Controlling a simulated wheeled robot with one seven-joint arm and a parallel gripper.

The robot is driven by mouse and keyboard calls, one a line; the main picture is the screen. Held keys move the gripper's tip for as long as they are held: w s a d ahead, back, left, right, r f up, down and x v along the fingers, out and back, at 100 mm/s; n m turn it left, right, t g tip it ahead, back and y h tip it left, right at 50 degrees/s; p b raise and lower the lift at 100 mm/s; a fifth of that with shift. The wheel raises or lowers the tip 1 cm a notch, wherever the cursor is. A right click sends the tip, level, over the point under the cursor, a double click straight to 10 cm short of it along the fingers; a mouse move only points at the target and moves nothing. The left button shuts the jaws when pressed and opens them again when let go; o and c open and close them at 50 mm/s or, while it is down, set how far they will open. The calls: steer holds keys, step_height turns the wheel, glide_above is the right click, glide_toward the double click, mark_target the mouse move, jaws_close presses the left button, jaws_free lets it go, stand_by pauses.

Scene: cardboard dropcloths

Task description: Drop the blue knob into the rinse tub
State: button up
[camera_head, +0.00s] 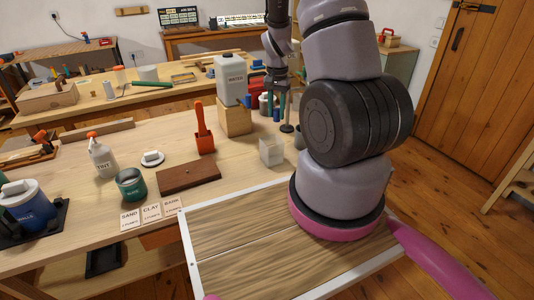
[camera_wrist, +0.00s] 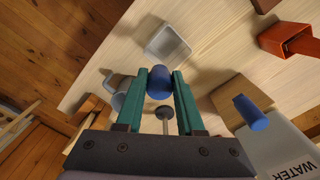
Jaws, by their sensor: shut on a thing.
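My gripper (camera_head: 275,108) has two teal fingers. In the wrist view my gripper (camera_wrist: 160,75) is shut on a blue knob (camera_wrist: 158,84), which sits between the fingertips. The knob (camera_head: 276,114) shows small in the head view, right of the water jug. A dark green tub (camera_head: 131,186) with a small label, seemingly the rinse tub, stands on the bench to the left, well apart from my gripper. Its label is too small to read surely. A small pale square container (camera_head: 271,152) is nearer, and it also shows in the wrist view (camera_wrist: 167,43).
A white water jug (camera_head: 230,78) with a blue tap stands on a wooden block (camera_head: 235,117). An orange holder (camera_head: 204,142), a brown board (camera_head: 188,177) and a tint bottle (camera_head: 102,158) stand between or around. A grey round-topped post (camera_head: 287,128) is close to my gripper.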

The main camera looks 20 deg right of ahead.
steer(key=shift+f, duration=2.35)
steer(key=o, duration=1.1)
step_height(320, 180, up, 11)
steer(key=shift+f, duration=0.1)
